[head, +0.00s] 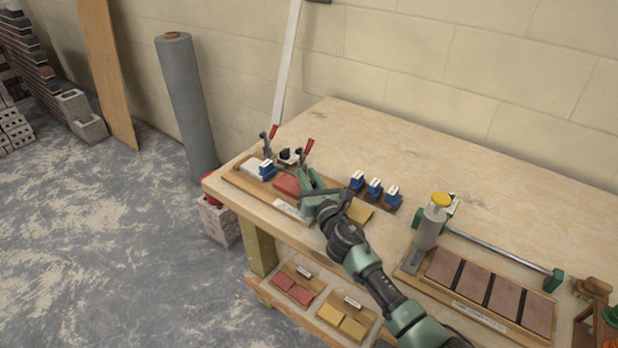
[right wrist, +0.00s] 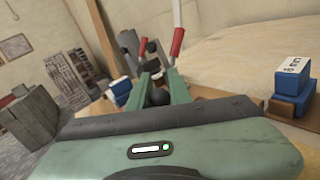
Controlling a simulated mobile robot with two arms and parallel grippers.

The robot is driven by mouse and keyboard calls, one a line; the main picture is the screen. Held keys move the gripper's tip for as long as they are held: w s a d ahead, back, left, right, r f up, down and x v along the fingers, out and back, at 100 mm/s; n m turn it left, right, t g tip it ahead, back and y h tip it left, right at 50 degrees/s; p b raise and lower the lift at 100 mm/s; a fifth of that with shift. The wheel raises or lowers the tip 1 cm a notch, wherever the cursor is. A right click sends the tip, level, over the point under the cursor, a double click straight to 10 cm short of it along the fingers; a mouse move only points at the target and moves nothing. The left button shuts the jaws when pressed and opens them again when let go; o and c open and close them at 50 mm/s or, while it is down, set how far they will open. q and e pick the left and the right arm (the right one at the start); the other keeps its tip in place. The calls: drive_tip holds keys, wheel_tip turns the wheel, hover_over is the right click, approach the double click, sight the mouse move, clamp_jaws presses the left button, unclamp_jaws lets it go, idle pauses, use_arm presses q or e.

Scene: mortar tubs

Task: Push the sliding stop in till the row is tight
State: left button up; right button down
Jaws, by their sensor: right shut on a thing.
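My right gripper (head: 318,188) is over the left wooden board (head: 242,183) on the workbench. In the right wrist view its green fingers (right wrist: 157,92) are closed around a dark round knob (right wrist: 157,98). What the knob belongs to is mostly hidden by the gripper, so I cannot tell whether it is the sliding stop. A red tile (head: 287,184) lies beside the gripper, with a yellow tile (head: 359,211) on its other side. My left gripper is not in view.
Two red-handled clamps (head: 272,133) stand behind the left board. Several blue blocks (head: 375,188) stand to the gripper's right; one shows in the wrist view (right wrist: 291,88). The bench's back middle is clear.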

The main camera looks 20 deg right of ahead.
sight(296, 182)
drive_tip(key=w+a, duration=0.1)
drive_tip(key=w, duration=0.1)
drive_tip(key=w+a+b, duration=0.1)
drive_tip(key=a, duration=0.1)
drive_tip(key=shift+w+b, duration=0.3)
drive_tip(key=shift+w, duration=0.1)
drive_tip(key=c, duration=1.3)
unclamp_jaws()
drive_tip(key=shift+s, duration=0.15)
drive_tip(key=shift+s+d, duration=0.1)
drive_tip(key=shift+s, duration=0.2)
drive_tip(key=s+p, duration=0.1)
drive_tip(key=s, duration=0.6)
drive_tip(key=shift+d, duration=0.2)
drive_tip(key=shift+r, duration=0.1)
